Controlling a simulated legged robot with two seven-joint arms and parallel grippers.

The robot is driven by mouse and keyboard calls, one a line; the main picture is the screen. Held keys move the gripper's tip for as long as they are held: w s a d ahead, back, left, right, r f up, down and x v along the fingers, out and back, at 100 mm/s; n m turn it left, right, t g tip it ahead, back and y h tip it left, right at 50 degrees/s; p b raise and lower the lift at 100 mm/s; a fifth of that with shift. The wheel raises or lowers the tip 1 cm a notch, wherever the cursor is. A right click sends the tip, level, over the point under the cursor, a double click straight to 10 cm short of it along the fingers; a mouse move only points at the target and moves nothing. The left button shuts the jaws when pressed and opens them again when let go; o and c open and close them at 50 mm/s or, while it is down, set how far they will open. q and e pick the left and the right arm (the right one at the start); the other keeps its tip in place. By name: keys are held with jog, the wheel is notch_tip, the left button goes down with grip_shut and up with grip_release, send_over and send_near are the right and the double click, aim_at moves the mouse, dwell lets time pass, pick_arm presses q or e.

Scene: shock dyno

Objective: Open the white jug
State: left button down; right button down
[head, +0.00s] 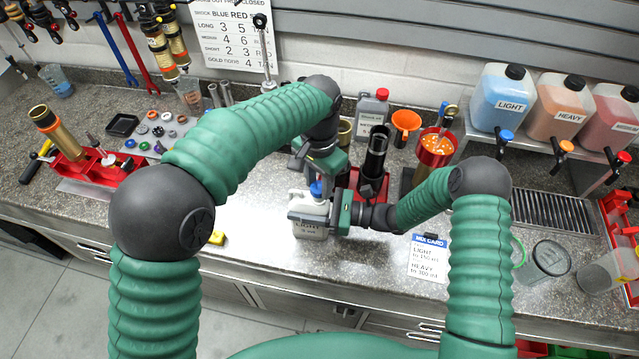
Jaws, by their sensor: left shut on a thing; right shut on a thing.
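The white jug (308,231) stands upright on the counter near its front edge, below the middle of the head view. Its blue cap (316,189) is on top at the neck. My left gripper (316,180) comes down from above and is shut on the blue cap. My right gripper (318,212) reaches in from the right and is shut on the jug's body. The grippers hide part of the jug's upper body and neck. I cannot tell whether the cap's thread is engaged.
A red stand with a black cylinder (375,155) is close behind the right gripper. A grey jug with a red cap (371,117) and an orange funnel (405,124) stand farther back. A mix card (428,257) lies right. A yellow object (218,238) lies left, with clear counter between.

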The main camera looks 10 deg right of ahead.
aim_at(319, 187)
pick_arm(q)
jog(key=shift+r, duration=0.15)
jog(key=shift+r, duration=2)
pick_arm(e)
jog(key=c, duration=0.6)
grip_release()
jog(key=shift+o, duration=0.2)
pick_arm(q)
jog(key=shift+f, duration=0.2)
pick_arm(e)
jog(key=shift+d, duration=0.2)
pick_arm(q)
notch_tip(319, 187, down, 3)
jog(key=b, duration=0.3)
jog(key=shift+d+f+b, duration=0.1)
jog(key=shift+f+b, duration=0.1)
jog(key=shift+b, duration=0.15)
pick_arm(e)
jog(key=v, duration=1.1)
jog(key=shift+s+d, duration=0.2)
jog(key=shift+d, duration=0.2)
